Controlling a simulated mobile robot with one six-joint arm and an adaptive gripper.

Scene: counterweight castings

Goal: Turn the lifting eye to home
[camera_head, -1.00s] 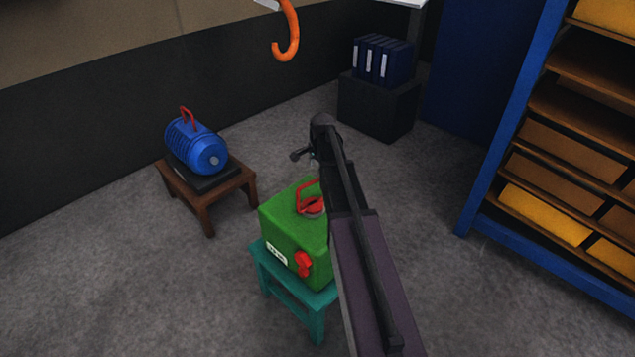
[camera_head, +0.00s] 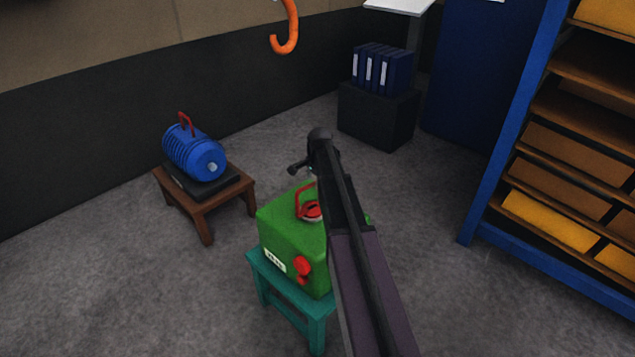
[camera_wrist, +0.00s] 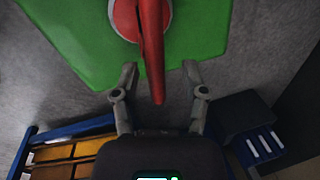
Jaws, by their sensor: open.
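The green casting (camera_head: 283,228) sits on a teal stool (camera_head: 283,288), with a red knob (camera_head: 302,266) and a white label on its front face. Its red lifting eye (camera_head: 303,199) rises from a round red base on top, partly hidden by my arm in the head view. In the wrist view the red lifting eye (camera_wrist: 152,45) stands out from the base over the green top (camera_wrist: 75,40), seen nearly edge-on. My gripper (camera_wrist: 160,72) is open, with one finger to each side of the eye's lower end. The fingers look clear of the eye. The fingertips are hidden in the head view.
A blue motor (camera_head: 194,152) with a red handle sits on a brown stool (camera_head: 207,208) to the left. An orange hook (camera_head: 286,30) hangs at the back. A black box (camera_head: 376,113) with blue binders stands behind. A blue shelf rack (camera_head: 497,150) stands right.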

